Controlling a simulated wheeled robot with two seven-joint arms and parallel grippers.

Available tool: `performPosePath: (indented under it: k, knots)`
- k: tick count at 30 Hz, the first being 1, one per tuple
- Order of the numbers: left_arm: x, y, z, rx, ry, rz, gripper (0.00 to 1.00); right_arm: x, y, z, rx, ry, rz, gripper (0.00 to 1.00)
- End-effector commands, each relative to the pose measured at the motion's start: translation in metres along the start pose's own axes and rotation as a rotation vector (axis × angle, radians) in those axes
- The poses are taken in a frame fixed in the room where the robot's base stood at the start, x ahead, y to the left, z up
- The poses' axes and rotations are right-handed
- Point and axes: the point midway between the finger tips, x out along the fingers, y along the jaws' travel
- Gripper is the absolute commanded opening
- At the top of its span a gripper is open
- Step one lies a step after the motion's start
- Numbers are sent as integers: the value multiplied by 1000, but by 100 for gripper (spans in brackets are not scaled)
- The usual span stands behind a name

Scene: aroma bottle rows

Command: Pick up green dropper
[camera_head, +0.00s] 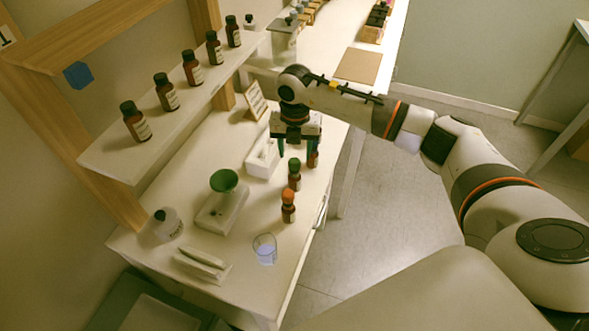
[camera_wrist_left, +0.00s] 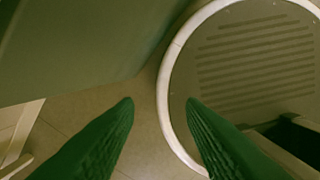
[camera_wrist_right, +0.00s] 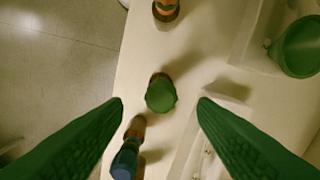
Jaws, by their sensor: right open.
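The green dropper (camera_head: 294,163) tops a brown bottle (camera_head: 294,181) standing upright on the white table (camera_head: 180,262). In the right wrist view the green dropper (camera_wrist_right: 160,95) lies between the fingertips in the picture, seen from above. My right gripper (camera_head: 297,152) is open and empty, above and just behind the bottle. A blue-topped bottle (camera_wrist_right: 124,162) stands close by, near my right gripper's left finger in the right wrist view. An orange-topped bottle (camera_head: 288,197) stands nearer the front. My left gripper (camera_wrist_left: 160,101) is open and empty, away from the table.
A glass beaker (camera_head: 265,249), a device with a green bowl (camera_head: 224,180) and a white tray (camera_head: 263,158) share the table. Several brown bottles line the raised shelf (camera_head: 110,160). The table's right edge runs close to the dropper bottles.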

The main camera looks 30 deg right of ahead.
Motion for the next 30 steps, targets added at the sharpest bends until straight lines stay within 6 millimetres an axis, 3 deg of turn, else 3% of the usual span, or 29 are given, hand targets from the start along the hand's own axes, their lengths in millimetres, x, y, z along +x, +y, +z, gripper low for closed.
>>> performPosePath:
  k: [5, 9, 17, 23, 30]
  knots:
    - [-19, 0, 1, 0, 1, 0, 36, 24, 0, 4, -1, -6, 3, 53]
    - [-20, 0, 2, 0, 1, 0, 36, 42, -1, 4, -1, -4, 1, 53]
    - [-19, 0, 1, 0, 1, -1, 36, 47, -1, 3, -2, -2, 0, 53]
    - [-19, 0, 2, 0, 1, -1, 36, 47, -1, 3, -1, -2, 0, 23]
    - [-19, -1, 2, -1, 0, -1, 36, 47, -1, 3, -1, -2, -1, 22]
